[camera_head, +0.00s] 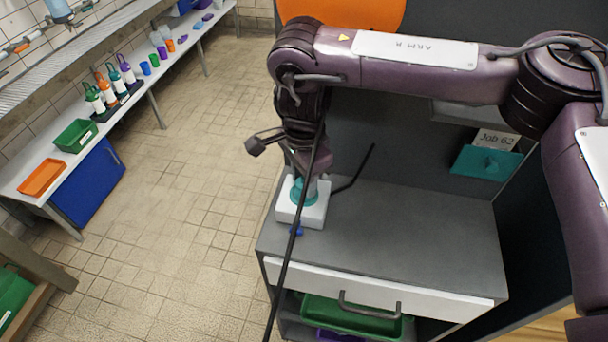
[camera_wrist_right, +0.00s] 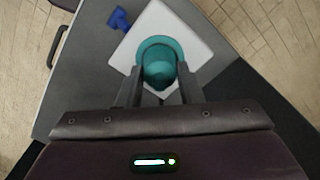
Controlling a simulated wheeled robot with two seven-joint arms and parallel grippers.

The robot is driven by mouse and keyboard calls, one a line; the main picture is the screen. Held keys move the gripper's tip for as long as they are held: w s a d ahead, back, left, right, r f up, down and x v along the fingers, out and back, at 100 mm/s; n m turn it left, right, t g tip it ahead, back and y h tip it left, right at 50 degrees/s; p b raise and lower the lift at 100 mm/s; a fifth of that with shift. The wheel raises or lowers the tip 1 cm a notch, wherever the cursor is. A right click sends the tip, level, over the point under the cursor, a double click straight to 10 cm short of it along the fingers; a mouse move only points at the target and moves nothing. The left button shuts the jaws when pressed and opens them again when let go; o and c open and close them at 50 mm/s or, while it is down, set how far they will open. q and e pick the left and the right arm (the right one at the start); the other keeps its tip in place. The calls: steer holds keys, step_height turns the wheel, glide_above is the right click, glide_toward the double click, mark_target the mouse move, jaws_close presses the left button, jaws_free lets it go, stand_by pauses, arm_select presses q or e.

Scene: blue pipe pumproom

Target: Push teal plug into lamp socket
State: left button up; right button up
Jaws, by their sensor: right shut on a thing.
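The teal plug (camera_wrist_right: 158,73) is a rounded teal piece between the fingertips of my right gripper (camera_wrist_right: 160,84), which is shut on it. It sits over a teal ring (camera_wrist_right: 152,44) on a white square block, seemingly the lamp socket (camera_wrist_right: 193,38). In the head view the white block (camera_head: 314,215) stands at the left front corner of the grey cabinet top, with teal (camera_head: 304,192) on it. My right gripper (camera_head: 306,178) points down just above. Whether the plug is seated is hidden by the fingers. My left gripper is not in view.
A small blue piece (camera_wrist_right: 119,19) lies beside the white block. The grey cabinet top (camera_head: 420,235) is clear to the right. A teal holder (camera_head: 487,163) and a "Job 62" sign (camera_head: 497,140) are at the back. A thin black cable crosses in front.

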steer(key=o, duration=1)
steer(key=shift+f, duration=0.1)
step_height(320, 180, up, 8)
steer(key=shift+f, duration=0.1)
